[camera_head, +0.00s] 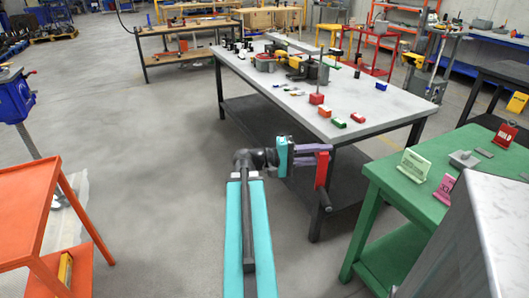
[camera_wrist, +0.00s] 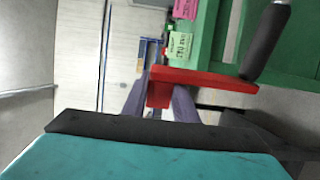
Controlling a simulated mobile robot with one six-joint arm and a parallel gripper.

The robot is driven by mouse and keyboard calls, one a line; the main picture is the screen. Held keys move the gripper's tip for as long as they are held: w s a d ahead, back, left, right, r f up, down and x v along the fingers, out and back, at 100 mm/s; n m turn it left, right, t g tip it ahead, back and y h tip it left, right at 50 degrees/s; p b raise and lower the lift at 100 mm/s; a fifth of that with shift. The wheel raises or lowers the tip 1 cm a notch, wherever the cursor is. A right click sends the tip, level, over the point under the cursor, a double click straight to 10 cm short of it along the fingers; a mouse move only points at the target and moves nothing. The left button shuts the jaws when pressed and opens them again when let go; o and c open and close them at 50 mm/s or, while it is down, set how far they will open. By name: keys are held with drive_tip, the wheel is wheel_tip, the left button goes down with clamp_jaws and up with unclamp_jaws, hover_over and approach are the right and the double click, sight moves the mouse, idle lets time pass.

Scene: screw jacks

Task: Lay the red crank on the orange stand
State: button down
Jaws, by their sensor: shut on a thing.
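My gripper (camera_head: 325,155), with two purple fingers, is shut on the red crank (camera_head: 321,173) in the head view, in front of the near end of the grey-topped table. The crank's red bar hangs down from the fingers, and its black handle is at the lower end. In the wrist view the red crank (camera_wrist: 205,80) lies across my gripper (camera_wrist: 160,95), with the black handle at the upper right. The orange stand (camera_head: 30,200) is at the left edge of the head view, well apart from my gripper. Its visible top is bare. It is not visible in the wrist view.
A grey-topped table (camera_head: 270,85) with several small blocks and tools stands ahead. A green table (camera_head: 405,190) with several upright cards is at the right. A grey box-like surface (camera_head: 480,245) fills the lower right. A blue vise (camera_head: 12,95) stands behind the orange stand. Open floor lies between.

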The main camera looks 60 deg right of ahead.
drive_tip(key=w+a+r+n+t+h+p, duration=0.2)
drive_tip(key=w+a+n+t+h+p, duration=0.3)
drive_tip(key=w, duration=0.8)
drive_tip(key=w+a+r+n+t+p, duration=0.25)
drive_tip(key=w+a, duration=0.55)
drive_tip(key=w, duration=0.6)
drive_tip(key=w+a+r+n+t+h+p, duration=0.2)
drive_tip(key=w+a+t+h+p, duration=0.25)
drive_tip(key=w, duration=0.85)
drive_tip(key=w+a+r+n+t+y+p, duration=0.1)
drive_tip(key=w+a+n+t+p, duration=0.2)
drive_tip(key=a, duration=1.1)
drive_tip(key=w+a+r+n+t+y+p, duration=0.2)
drive_tip(key=w+a+t, duration=0.4)
drive_tip(key=a, duration=0.8)
drive_tip(key=w+a+r+n+t+y+p, duration=0.1)
drive_tip(key=w+a+n+t+p, duration=0.3)
drive_tip(key=a, duration=1)
drive_tip(key=w+t+y, duration=0.1)
drive_tip(key=w, duration=0.2)
drive_tip(key=shift+w+r+p, duration=0.15)
drive_tip(key=shift+r+p, duration=0.05)
drive_tip(key=shift+p, duration=0.2)
drive_tip(key=shift+n, duration=0.25)
